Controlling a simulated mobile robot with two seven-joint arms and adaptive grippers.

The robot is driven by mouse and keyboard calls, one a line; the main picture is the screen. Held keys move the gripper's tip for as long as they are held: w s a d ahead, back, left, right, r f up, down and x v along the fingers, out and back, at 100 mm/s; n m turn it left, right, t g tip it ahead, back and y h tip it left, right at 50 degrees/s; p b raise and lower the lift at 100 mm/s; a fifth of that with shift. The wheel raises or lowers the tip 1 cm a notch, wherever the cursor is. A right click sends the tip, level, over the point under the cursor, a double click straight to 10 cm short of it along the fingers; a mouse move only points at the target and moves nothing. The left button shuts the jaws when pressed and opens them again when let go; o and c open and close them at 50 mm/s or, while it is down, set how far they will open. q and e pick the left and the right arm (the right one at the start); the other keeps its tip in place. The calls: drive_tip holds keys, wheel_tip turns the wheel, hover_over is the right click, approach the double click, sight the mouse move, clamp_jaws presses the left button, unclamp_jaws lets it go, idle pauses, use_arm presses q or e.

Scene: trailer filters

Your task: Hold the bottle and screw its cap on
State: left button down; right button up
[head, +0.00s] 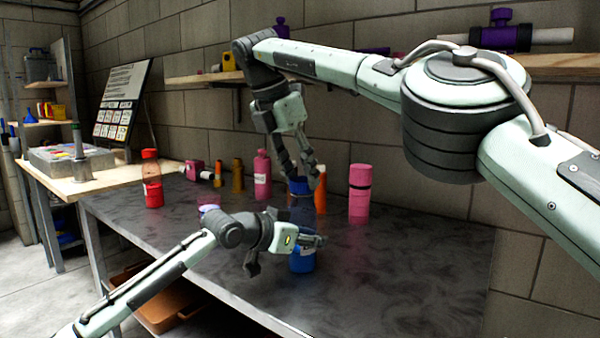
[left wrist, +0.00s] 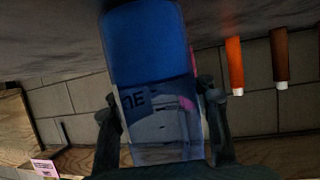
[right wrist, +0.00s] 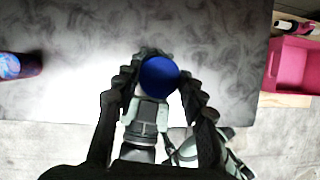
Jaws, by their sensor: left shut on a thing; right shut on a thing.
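The bottle (head: 302,263) stands upright near the front of the grey table, with a blue lower part and a see-through upper part. My left gripper (head: 288,241) is shut around its see-through middle; the left wrist view shows the bottle (left wrist: 148,45) with dark lettering between the two fingers (left wrist: 158,100). The blue cap (head: 300,186) is at the bottle's top end. My right gripper (head: 306,176) comes from above and is shut on the cap. In the right wrist view the round cap (right wrist: 159,76) sits between the fingertips and hides the bottle's mouth. I cannot tell whether the threads engage.
Another pink bottle (head: 262,175) and a red bottle (head: 152,180) are to the left. The table (head: 410,270) is clear at the right front.

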drive_tip(key=o, duration=0.7)
drive_tip(key=shift+o, duration=0.6)
drive_tip(key=o, duration=0.5)
drive_tip(key=shift+v, duration=1.45)
drive_tip(key=s+a, duration=0.8)
drive_tip(key=a, duration=0.1)
drive_tip(key=shift+s, duration=0.15)
